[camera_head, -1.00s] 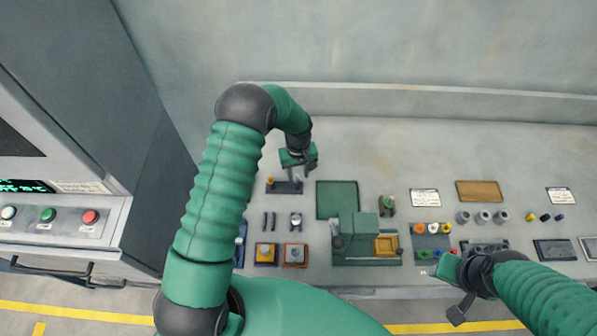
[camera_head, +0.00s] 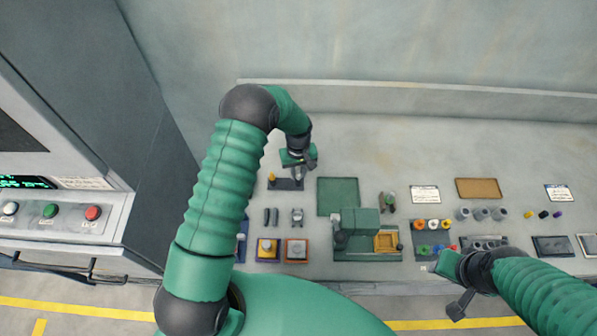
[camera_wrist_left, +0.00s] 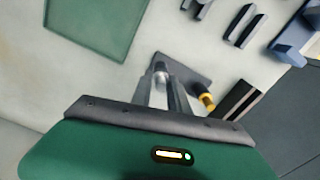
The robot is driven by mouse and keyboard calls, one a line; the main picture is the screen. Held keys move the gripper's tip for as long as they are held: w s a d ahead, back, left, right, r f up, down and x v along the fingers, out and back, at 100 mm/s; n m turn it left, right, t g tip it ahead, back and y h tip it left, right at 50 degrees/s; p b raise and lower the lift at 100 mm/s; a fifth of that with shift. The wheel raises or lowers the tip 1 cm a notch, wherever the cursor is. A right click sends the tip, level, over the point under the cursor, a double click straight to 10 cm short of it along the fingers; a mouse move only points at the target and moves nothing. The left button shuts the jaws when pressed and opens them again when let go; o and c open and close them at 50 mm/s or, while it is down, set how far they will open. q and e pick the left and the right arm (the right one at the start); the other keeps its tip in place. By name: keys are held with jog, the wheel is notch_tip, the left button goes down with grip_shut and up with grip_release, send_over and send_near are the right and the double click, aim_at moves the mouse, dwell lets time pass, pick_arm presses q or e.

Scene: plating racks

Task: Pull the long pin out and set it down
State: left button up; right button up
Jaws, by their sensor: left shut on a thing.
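My left gripper (camera_head: 301,167) hangs over a small dark holder block (camera_head: 285,185). The block also shows in the left wrist view (camera_wrist_left: 193,74). The gripper's two grey fingers (camera_wrist_left: 162,98) are shut on a silver pin (camera_wrist_left: 160,69), which I take as the long pin. Only a short bright part shows between the fingertips. Whether its lower end is still in the block cannot be told. A pin with a yellow top (camera_wrist_left: 207,101) stands in the same block, beside the fingers. My right gripper (camera_head: 445,266) is at the bench's front edge, its fingers unclear.
A flat green mat (camera_head: 338,196) lies bare right of the block. Dark bars and small fixtures (camera_head: 296,250) stand in front. A green machine with a yellow tray (camera_head: 386,242) stands farther right. The bench behind the gripper is clear up to the wall ledge.

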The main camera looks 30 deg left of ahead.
aim_at(298, 171)
pick_arm(q)
grip_shut()
jog(key=n, duration=0.3)
jog(key=shift+r, duration=0.25)
jog(key=shift+r, duration=0.15)
jog(key=shift+r+p, duration=0.85)
jog(key=shift+r, duration=0.65)
